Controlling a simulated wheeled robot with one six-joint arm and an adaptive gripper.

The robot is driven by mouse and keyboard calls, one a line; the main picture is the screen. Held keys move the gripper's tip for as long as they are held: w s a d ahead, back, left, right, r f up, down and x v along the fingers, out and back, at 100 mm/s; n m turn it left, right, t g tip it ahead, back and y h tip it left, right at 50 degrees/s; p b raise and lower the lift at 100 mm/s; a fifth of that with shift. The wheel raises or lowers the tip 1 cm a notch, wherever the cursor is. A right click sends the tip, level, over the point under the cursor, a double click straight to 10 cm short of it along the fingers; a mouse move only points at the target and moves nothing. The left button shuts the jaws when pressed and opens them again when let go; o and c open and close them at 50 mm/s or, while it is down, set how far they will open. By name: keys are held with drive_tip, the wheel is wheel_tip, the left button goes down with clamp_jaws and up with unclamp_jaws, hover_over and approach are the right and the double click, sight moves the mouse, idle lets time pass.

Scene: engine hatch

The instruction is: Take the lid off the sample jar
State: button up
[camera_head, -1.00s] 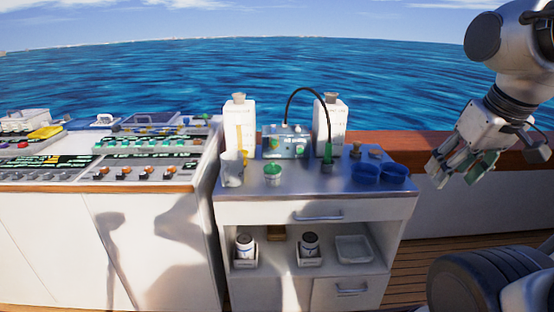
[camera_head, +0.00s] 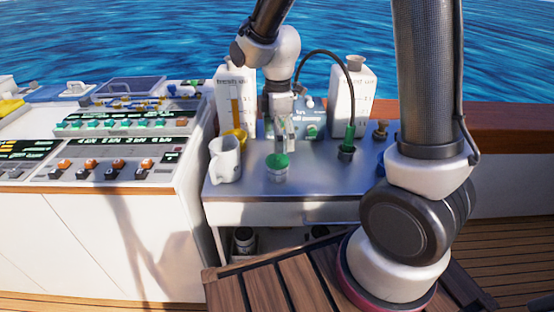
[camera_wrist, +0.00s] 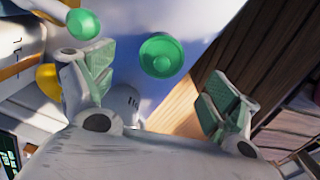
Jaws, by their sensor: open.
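The sample jar (camera_head: 277,175) stands upright on the metal counter top, with its round green lid (camera_head: 277,160) on it. My gripper (camera_head: 284,144) points downward just behind and above the jar in the head view, apart from the lid. In the wrist view my gripper (camera_wrist: 158,84) has its two fingers spread wide with nothing between the pads. The green lid (camera_wrist: 161,56) shows beyond the gap between them, nearer the upper edge. The jar's body is mostly hidden under the lid there.
A white mug (camera_head: 225,160) stands left of the jar, with a yellow thing (camera_head: 236,136) behind.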

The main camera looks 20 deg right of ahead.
sight(277, 157)
drive_tip(key=f, duration=0.6)
drive_tip(key=shift+s+d, duration=0.1)
drive_tip(key=shift+s, duration=0.1)
drive_tip(key=shift+c, duration=0.2)
drive_tip(key=shift+r, duration=0.1)
drive_tip(key=c, duration=0.8)
